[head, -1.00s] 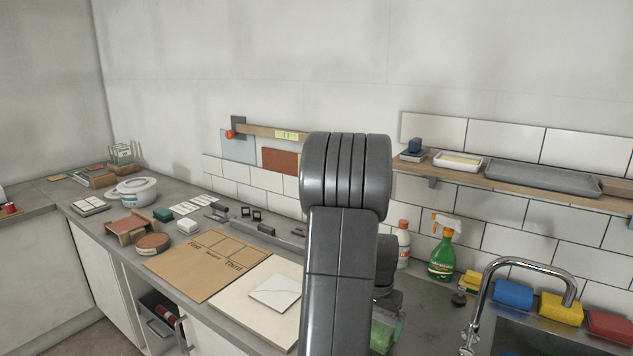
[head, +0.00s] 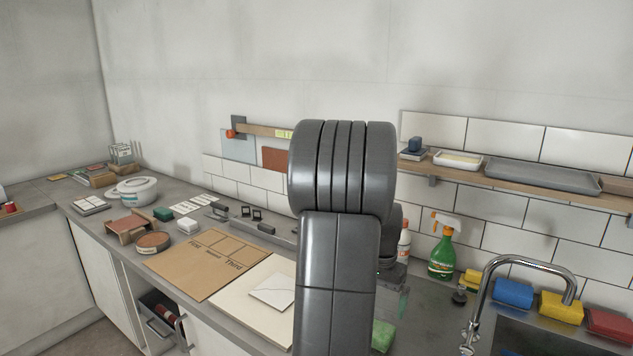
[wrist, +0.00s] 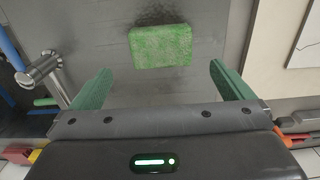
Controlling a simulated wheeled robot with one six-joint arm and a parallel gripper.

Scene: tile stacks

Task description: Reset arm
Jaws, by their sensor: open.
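My gripper (wrist: 160,72) shows in the wrist view with its two green fingers spread wide, open and empty. A green rough-faced block (wrist: 160,46) lies on the grey counter (wrist: 108,32) beyond the fingertips, in line with the gap between them and apart from both. In the head view my arm stands upright in the middle and hides most of the gripper. Part of the green block (head: 383,336) shows just right of the arm.
A faucet (head: 487,290) and a sink are at the right, with blue (head: 513,293), yellow and red blocks behind. A spray bottle (head: 443,252) stands near the wall. A shelf (head: 520,184) hangs above. A brown board (head: 208,262) and a pale board (head: 262,318) lie left.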

